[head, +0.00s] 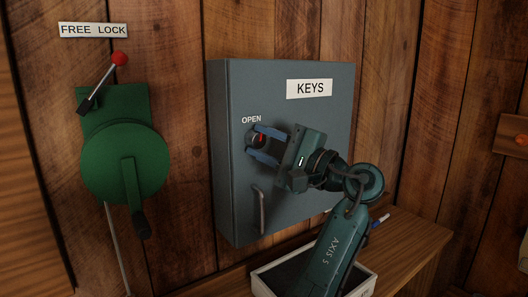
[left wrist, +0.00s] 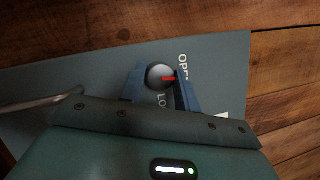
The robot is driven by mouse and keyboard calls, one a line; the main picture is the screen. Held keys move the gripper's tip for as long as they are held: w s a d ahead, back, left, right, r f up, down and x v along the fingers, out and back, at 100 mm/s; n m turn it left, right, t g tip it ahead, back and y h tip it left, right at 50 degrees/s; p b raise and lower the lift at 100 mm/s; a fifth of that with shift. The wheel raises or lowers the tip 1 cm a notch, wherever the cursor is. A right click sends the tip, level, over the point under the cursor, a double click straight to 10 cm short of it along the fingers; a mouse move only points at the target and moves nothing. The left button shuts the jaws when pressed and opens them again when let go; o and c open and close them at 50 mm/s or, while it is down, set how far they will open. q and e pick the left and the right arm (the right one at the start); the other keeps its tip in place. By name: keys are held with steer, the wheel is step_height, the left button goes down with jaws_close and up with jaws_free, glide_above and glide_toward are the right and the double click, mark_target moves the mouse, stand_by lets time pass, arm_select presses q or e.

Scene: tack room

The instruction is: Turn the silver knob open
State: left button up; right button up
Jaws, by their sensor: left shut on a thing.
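The silver knob (head: 256,140) is on the front of a grey key cabinet (head: 305,130), just below the word OPEN. The fingers show in the left wrist view (left wrist: 160,82) too. My right gripper is in neither view.
A bar handle (head: 261,210) is below the knob on the cabinet. A green lever box (head: 105,165) with a red-tipped lever hangs on the plank wall at left. A wooden bench (head: 400,245) and an open-topped box (head: 264,284) lie below the cabinet, near my arm.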

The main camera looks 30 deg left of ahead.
arm_select(q)
steer(key=shift+n+g+h, duration=0.4)
steer(key=shift+n, duration=0.9)
steer(key=o, duration=1)
steer(key=shift+c, duration=0.2)
steer(key=d+f+b, duration=0.1)
steer(key=d, duration=1.2)
steer(key=shift+f, duration=0.2)
steer(key=shift+d, duration=0.1)
